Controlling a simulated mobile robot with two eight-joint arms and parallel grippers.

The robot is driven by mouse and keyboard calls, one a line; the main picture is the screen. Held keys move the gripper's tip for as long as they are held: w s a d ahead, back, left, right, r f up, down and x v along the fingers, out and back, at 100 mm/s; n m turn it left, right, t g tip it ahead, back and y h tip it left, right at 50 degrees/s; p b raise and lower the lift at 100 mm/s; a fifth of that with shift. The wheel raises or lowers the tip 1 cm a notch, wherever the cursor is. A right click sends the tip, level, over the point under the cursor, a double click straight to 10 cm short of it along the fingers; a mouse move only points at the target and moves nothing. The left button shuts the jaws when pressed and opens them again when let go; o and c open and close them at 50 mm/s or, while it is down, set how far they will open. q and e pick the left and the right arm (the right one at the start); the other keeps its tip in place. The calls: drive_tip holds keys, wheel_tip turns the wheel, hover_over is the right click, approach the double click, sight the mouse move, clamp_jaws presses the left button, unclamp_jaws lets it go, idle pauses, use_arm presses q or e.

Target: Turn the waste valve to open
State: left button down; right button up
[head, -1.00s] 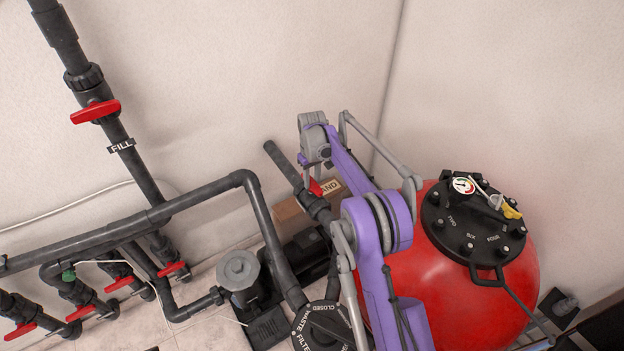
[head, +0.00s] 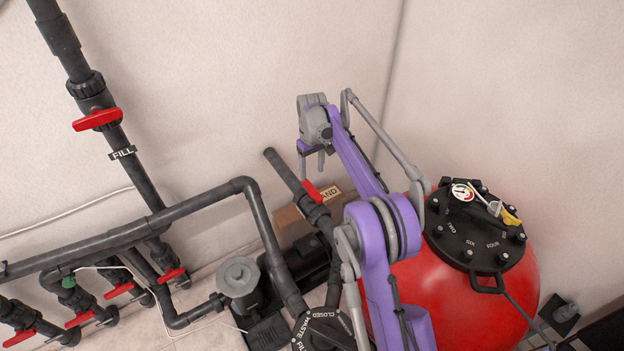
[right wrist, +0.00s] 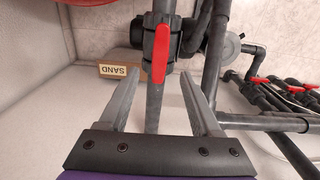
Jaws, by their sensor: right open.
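A valve with a red handle (head: 312,191) sits on a slanted dark pipe (head: 284,170) in front of the sand box. No label on it is readable, so I cannot tell if it is the waste valve. In the right wrist view the red handle (right wrist: 160,60) lies roughly along its pipe. My right gripper (head: 312,167) is just above this valve in the head view, open and empty. In the right wrist view its two fingers (right wrist: 158,72) stand apart on either side of the pipe, and neither visibly touches the handle. My left gripper is out of view.
A red filter tank (head: 460,295) with a black lid stands at right. A selector valve marked WASTE and CLOSED (head: 325,330) is at bottom centre. Several red-handled valves (head: 80,319) line the lower left. A FILL pipe (head: 122,153) rises at left. The wall above is clear.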

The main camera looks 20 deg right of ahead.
drive_tip(key=shift+r, duration=1.45)
drive_tip(key=s+a+r+t+p, duration=0.1)
drive_tip(key=s+a+r, duration=0.35)
drive_tip(key=s, duration=0.35)
drive_tip(key=s+a+r+t+p, duration=0.2)
drive_tip(key=s+a+r, duration=0.1)
drive_tip(key=s+r, duration=0.35)
drive_tip(key=s+a+f+m+t+p, duration=0.1)
drive_tip(key=s+a+f, duration=0.1)
drive_tip(key=s, duration=0.9)
drive_tip(key=s+a+f+t+p, duration=0.1)
drive_tip(key=s+f, duration=0.3)
drive_tip(key=s, duration=0.7)
drive_tip(key=shift+s+a+m, duration=0.2)
drive_tip(key=shift+a+m, duration=0.2)
drive_tip(key=shift+a, duration=0.25)
